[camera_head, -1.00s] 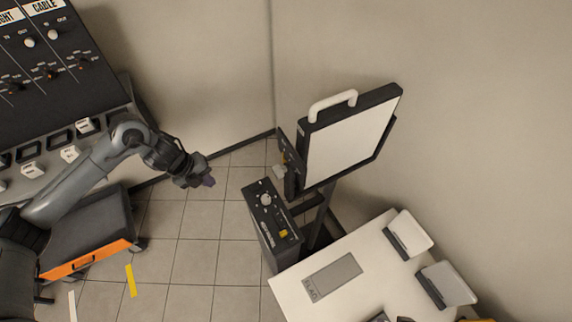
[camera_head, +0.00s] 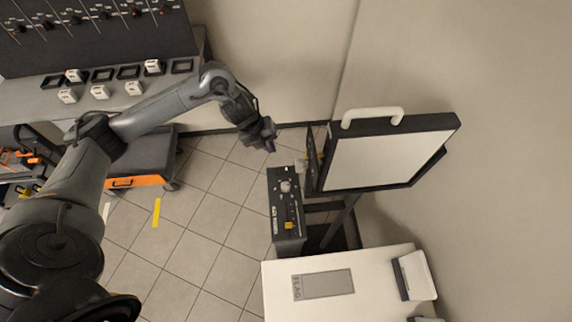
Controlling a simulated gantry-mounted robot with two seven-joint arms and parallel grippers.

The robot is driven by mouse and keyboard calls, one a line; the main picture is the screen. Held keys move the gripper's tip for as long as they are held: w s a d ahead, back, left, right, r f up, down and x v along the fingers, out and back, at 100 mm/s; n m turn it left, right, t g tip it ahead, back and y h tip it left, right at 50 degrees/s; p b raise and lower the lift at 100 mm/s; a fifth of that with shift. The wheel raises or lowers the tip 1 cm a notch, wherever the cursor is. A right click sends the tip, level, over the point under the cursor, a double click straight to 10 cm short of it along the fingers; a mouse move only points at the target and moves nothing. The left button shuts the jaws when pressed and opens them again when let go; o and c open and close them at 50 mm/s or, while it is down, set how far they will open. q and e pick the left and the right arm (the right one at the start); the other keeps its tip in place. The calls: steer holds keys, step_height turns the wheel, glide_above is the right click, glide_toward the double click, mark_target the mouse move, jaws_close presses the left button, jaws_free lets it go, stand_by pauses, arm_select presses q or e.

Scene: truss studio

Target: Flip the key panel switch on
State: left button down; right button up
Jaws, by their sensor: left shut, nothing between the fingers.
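A black control box (camera_head: 280,239) stands upright near the middle. Its top carries a pale round knob (camera_head: 286,187) and a small yellow switch (camera_head: 291,225); its lettering is too small to read. Just behind it stands a flat panel with a white face (camera_head: 378,160), a black frame and a white handle (camera_head: 372,115). A small yellow part (camera_head: 321,155) shows on the dark plate at the panel's left edge. My left gripper (camera_head: 270,146) is shut and empty, just beyond the far end of the control box, apart from the knob and yellow switch. My right gripper is not in view.
A white table (camera_head: 280,290) with a grey plate labelled FLAG (camera_head: 325,284) stands at the front right. A sloped black console (camera_head: 110,45) with knobs fills the upper left. An orange-fronted cart (camera_head: 140,182) stands below it. Tiled floor is open left of the control box.

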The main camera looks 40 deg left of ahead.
mark_target(288, 169)
arm_select(q)
steer(key=p+x, duration=0.1)
steer(key=x, duration=1.1)
steer(key=shift+f, duration=0.4)
steer(key=shift+w+d+f, duration=0.2)
steer(key=shift+w+f, duration=0.05)
steer(key=shift+f, duration=0.35)
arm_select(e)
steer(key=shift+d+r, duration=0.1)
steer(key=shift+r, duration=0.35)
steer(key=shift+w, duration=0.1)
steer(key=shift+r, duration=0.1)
